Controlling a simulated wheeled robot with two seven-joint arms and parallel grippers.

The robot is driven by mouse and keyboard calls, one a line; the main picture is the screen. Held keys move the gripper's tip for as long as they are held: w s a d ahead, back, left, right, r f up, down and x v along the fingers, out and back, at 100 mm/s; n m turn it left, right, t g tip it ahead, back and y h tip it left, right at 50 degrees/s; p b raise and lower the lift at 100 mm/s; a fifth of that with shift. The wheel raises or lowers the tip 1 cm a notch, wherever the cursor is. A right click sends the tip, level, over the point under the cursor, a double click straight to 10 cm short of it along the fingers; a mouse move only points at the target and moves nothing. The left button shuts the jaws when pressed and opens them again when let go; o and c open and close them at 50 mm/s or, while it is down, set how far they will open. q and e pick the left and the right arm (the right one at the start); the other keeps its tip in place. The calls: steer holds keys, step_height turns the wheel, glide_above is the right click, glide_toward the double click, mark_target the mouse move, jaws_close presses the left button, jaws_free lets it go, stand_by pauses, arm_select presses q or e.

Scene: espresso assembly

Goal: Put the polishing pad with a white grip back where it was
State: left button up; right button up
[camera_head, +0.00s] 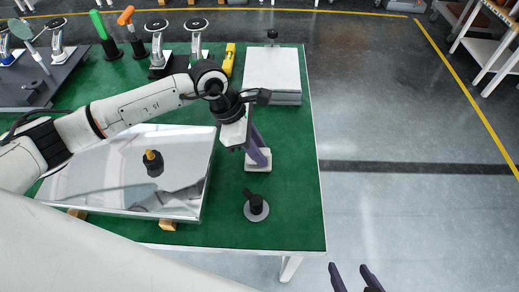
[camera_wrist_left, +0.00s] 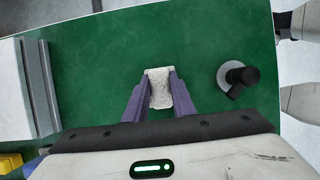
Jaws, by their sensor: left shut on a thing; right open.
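My left gripper (camera_head: 258,158) points down over the green table and is shut on a whitish block, the pad's white grip (camera_wrist_left: 158,86), which sits between its purple fingertips. The pale piece (camera_head: 262,168) also shows below the fingers in the head view, low at the table surface; I cannot tell whether it touches. A grey disc with a black grip (camera_head: 256,207) stands apart on the table, nearer the front edge, and also shows in the left wrist view (camera_wrist_left: 236,77). My right gripper (camera_head: 349,268) is open and empty at the bottom, off the table's right side.
A shiny metal plate (camera_head: 110,180) on wooden blocks lies left, with a black-and-yellow knobbed piece (camera_head: 153,163) on it. A pale slab with a black knob (camera_head: 272,75) stands at the back right. Tools and metal stands line the back left.

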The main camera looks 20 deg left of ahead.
arm_select(q)
steer(key=shift+f, duration=0.1)
steer(key=o, duration=1)
steer(key=shift+c, duration=0.2)
steer(key=v, duration=1.2)
